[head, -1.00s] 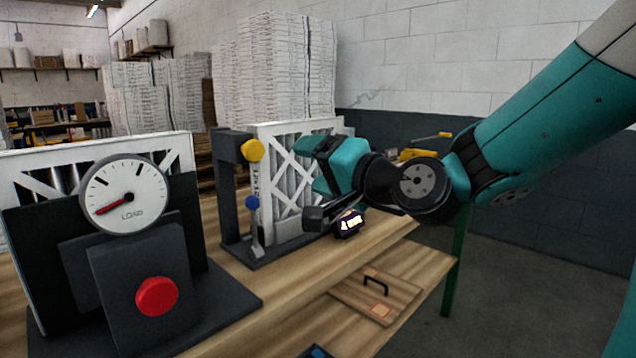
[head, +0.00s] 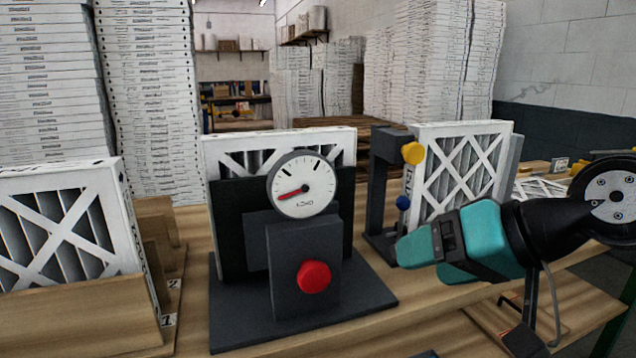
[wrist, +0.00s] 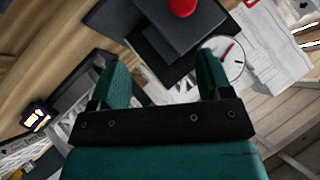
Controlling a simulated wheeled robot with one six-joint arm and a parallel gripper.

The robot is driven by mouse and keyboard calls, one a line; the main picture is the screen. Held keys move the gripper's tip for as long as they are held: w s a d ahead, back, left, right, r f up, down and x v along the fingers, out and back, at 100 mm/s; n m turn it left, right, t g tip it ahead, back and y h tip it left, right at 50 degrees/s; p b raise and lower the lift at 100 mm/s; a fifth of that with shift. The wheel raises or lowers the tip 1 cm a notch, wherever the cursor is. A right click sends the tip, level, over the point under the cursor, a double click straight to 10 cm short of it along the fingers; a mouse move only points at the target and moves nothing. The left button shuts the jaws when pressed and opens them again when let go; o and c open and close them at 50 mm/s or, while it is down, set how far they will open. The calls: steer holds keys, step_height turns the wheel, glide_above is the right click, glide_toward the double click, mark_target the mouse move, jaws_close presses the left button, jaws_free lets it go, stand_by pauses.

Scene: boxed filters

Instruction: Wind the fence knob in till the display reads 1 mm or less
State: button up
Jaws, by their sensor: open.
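A small dark display (wrist: 36,117) with lit figures shows at the left of the wrist view; I cannot read them. In the head view it does not show. I cannot tell which knob is the fence knob. My teal gripper (head: 425,255) is in front of this stand's lower part, covering some of it. In the wrist view my gripper (wrist: 160,78) is open, with nothing held between its fingers.
A dark stand with a round dial (head: 303,187) and a red knob (head: 314,277) stands left of my gripper. Another filter (head: 62,225) sits in wooden slots at the far left. A lower wooden shelf (head: 590,305) is at the right.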

steer(key=s+f+n+g+h+p, duration=0.1)
steer(key=s+n+g, duration=0.5)
steer(key=s, duration=0.6)
steer(key=h+p, duration=0.1)
steer(key=h, duration=0.1)
steer(key=shift+d+g+h, duration=0.3)
steer(key=shift+d+g, duration=0.1)
steer(key=shift+f, duration=0.1)
